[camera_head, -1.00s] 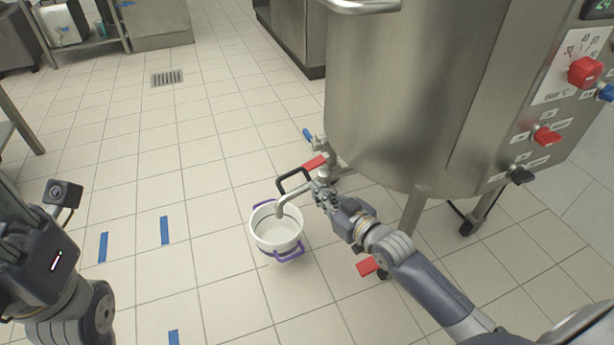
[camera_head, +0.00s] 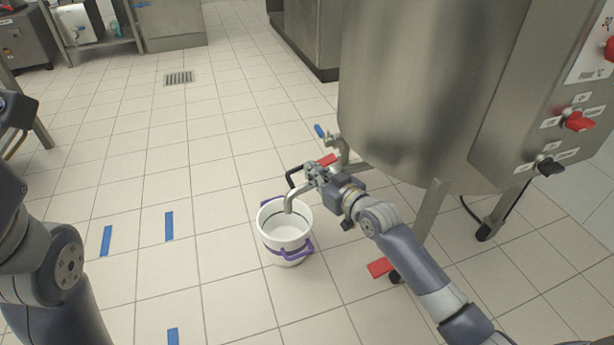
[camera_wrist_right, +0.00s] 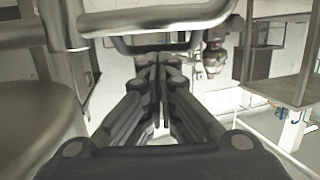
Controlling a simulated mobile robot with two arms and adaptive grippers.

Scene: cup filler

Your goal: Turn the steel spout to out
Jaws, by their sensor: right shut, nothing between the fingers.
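The steel spout (camera_head: 294,199) is a bent pipe at the foot of the big steel kettle (camera_head: 420,90). Its open end points down over the white bucket (camera_head: 285,232) with purple handles. My right gripper (camera_head: 312,176) is shut and empty, close beside the spout's upper part; I cannot tell whether it touches. In the right wrist view its closed fingers (camera_wrist_right: 158,75) point at a horizontal metal pipe or bar (camera_wrist_right: 155,22). A black handle loop (camera_head: 290,176) and a red lever (camera_head: 328,160) are beside the gripper. My left gripper is out of view; only its arm shows at the left.
The kettle's legs (camera_head: 428,212) and a red pedal (camera_head: 380,267) stand to the right of the bucket. A control panel with a red knob (camera_head: 580,122) is at the right. Tiled floor with blue tape marks (camera_head: 169,226) is free to the left.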

